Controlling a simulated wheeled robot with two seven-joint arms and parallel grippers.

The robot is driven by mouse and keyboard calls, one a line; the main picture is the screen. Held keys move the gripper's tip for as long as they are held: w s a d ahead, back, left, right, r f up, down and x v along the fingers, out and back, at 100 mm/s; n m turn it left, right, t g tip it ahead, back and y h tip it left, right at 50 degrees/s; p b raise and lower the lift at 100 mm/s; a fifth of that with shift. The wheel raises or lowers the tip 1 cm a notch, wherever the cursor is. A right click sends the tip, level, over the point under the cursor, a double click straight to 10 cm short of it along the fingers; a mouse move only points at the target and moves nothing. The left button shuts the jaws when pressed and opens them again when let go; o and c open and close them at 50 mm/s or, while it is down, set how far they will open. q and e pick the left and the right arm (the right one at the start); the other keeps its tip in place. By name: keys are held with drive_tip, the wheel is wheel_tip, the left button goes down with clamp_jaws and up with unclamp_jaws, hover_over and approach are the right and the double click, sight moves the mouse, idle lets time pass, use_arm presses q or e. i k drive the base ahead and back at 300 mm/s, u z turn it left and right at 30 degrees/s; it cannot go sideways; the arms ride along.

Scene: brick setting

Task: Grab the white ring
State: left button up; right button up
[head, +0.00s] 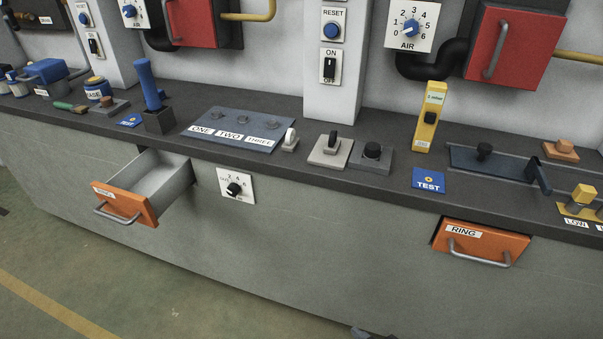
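A small white ring-like piece (291,136) stands upright on a small light block (289,147) on the dark worktop, right of the ONE, TWO, THREE panel. It is small in the picture, so its exact shape is hard to tell. The left orange-fronted drawer (142,205), labelled RING, is pulled open, and the part of its inside that shows looks empty. Neither gripper shows clearly. Only a dark sliver is at the bottom edge, and I cannot tell what it is.
Right of the ring are a grey plate (322,158) with a dark upright piece, a black knob block (371,160) and a yellow tester (429,118). A blue lever (149,86) stands left. A white pillar (333,98) rises behind. The floor (200,290) in front is clear.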

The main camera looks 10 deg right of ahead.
sight(291, 142)
drive_tip(key=z, duration=0.7)
drive_tip(key=k, duration=0.2)
drive_tip(key=u, duration=1.6)
drive_tip(key=i, duration=0.95)
drive_tip(key=z, duration=0.35)
